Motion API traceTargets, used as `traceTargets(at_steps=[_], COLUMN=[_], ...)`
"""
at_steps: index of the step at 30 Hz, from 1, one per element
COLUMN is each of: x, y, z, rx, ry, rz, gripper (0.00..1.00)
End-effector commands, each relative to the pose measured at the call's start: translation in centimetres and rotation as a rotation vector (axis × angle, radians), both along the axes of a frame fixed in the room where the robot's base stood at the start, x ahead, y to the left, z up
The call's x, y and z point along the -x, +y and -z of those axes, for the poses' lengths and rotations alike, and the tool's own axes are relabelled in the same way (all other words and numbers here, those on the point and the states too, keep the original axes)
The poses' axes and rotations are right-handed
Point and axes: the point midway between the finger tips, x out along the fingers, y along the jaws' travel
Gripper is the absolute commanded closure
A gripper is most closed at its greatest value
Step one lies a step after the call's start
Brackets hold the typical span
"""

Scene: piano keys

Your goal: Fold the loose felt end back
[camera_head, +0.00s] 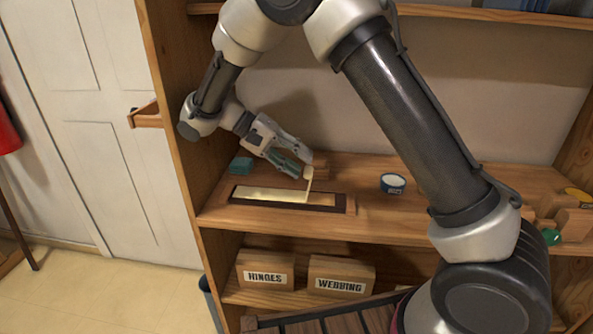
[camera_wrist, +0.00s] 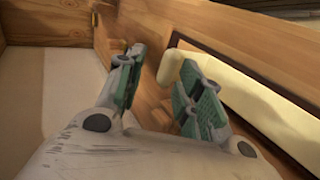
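A cream felt strip (camera_head: 270,194) lies in a dark-edged wooden frame (camera_head: 341,203) on the shelf. Its loose end (camera_head: 309,178) stands up at the frame's right part, with a rounded tip. My gripper (camera_head: 303,165) is at this raised end, reaching in from the upper left. In the wrist view my gripper (camera_wrist: 160,85) has its green-padded fingers spread apart. The cream loose end (camera_wrist: 170,67) shows beside and partly behind the right finger; I cannot tell whether it touches. The flat felt strip (camera_wrist: 265,110) runs along the right, partly hidden by that finger.
A teal block (camera_head: 240,165) is at the shelf's left, and a blue-and-white roll (camera_head: 393,183) stands to the right. Wooden blocks (camera_head: 571,222) and a green ball (camera_head: 551,237) are at far right. Labelled boxes (camera_head: 341,276) sit below. Shelf between frame and roll is clear.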

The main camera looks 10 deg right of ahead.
Motion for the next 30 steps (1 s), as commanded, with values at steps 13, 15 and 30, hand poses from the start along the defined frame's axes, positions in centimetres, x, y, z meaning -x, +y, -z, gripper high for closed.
traceTargets(at_steps=[13,15,30], x=[-0.1,-0.1,2.0], y=[0.0,0.0,-6.6], z=[-6.5,-6.6,-3.2], rx=[0.0,0.001,-0.218], ry=[-0.001,-0.001,0.112], rz=[-0.002,-0.002,0.308], gripper=[0.63,0.63,1.0])
